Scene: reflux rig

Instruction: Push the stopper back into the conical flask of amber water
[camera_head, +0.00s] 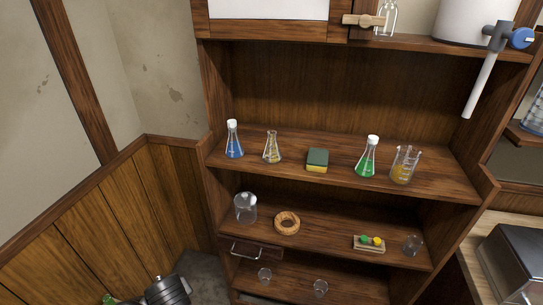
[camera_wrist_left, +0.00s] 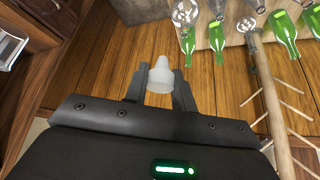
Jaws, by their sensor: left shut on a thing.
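The conical flask of amber water (camera_head: 272,150) stands upright on the upper shelf, left of centre, its neck open with no stopper in it. My left gripper (camera_wrist_left: 161,77) shows in the left wrist view, shut on a whitish tapered stopper (camera_wrist_left: 161,76) that sits between its fingers, narrow end pointing away. No flask mouth shows near the stopper in that view. In the head view neither my left gripper nor the stopper can be made out. My right gripper is in neither view.
On the same shelf stand a stoppered blue flask (camera_head: 234,143) close left of the amber one, a sponge (camera_head: 317,160), a stoppered green flask (camera_head: 368,160) and a beaker (camera_head: 404,167). In the wrist view are green bottles (camera_wrist_left: 285,35) and a wooden peg rack (camera_wrist_left: 268,100).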

